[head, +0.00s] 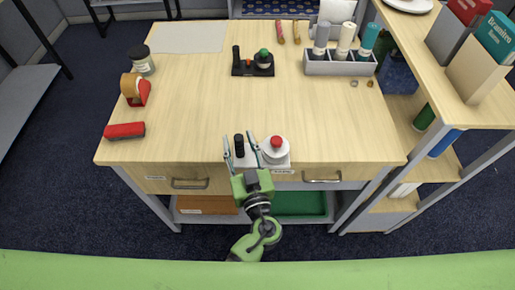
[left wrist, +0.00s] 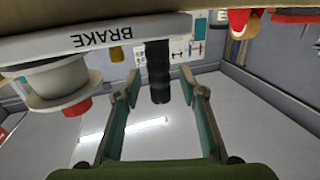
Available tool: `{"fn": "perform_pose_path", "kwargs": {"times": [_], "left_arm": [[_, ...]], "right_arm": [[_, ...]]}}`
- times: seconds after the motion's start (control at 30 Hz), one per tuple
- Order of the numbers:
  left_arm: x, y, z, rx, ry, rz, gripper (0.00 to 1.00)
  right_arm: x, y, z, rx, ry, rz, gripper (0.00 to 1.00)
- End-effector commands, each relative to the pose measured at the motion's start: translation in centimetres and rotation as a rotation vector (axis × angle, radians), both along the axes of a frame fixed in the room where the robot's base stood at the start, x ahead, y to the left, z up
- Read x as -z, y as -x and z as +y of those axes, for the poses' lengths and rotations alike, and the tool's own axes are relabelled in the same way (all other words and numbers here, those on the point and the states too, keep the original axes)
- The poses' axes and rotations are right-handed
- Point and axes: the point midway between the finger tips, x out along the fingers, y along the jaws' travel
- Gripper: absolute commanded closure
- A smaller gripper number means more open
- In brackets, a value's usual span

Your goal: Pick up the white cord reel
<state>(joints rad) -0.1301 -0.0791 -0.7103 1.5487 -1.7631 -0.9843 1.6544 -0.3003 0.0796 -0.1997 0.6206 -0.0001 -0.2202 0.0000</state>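A white round piece with a red top (head: 275,150) stands at the front edge of the table; it could be the cord reel or a knob, I cannot tell. In the left wrist view it shows as a white flanged disc (left wrist: 60,85) with a red end, at left. Beside it a black upright post (head: 239,146) rises from a light block lettered BRAKE (left wrist: 100,36). My left gripper (head: 241,148) is open, its teal fingers on either side of the post, with gaps showing in the left wrist view (left wrist: 158,100). No other cord reel is clearly seen. My right gripper is not in view.
A red stapler-like block (head: 125,131), a red tape dispenser (head: 134,91) and a jar (head: 141,61) line the left. A black stand (head: 253,65) and a grey bottle rack (head: 338,66) are at the back. A shelf (head: 440,70) rises at right. The middle is clear.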

Motion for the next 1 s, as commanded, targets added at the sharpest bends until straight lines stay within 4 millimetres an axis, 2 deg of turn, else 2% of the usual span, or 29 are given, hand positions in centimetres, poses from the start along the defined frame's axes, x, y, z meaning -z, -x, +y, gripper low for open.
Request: {"fn": "perform_pose_path", "kwargs": {"times": [0.27,0.3,0.43,0.47,0.83,1.0], "left_arm": [[0.1,-0.6,0.2,0.0,0.001,0.001,0.62],[0.1,-0.6,0.2,0.0,0.001,0.001,0.65],[0.1,-0.5,0.1,0.0,0.001,0.001,0.98],[0.1,-0.5,0.1,0.0,0.001,0.001,1.0],[-0.2,-0.6,0.1,0.0,0.002,-0.001,1.0],[-1.7,-0.5,0.1,0.0,0.005,-0.002,1.0]], "right_arm": [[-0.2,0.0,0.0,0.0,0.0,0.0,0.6],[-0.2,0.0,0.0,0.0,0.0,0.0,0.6],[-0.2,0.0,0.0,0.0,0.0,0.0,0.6],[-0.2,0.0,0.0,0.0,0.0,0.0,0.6],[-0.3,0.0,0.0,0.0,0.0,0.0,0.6],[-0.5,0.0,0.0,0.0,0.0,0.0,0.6]]}}
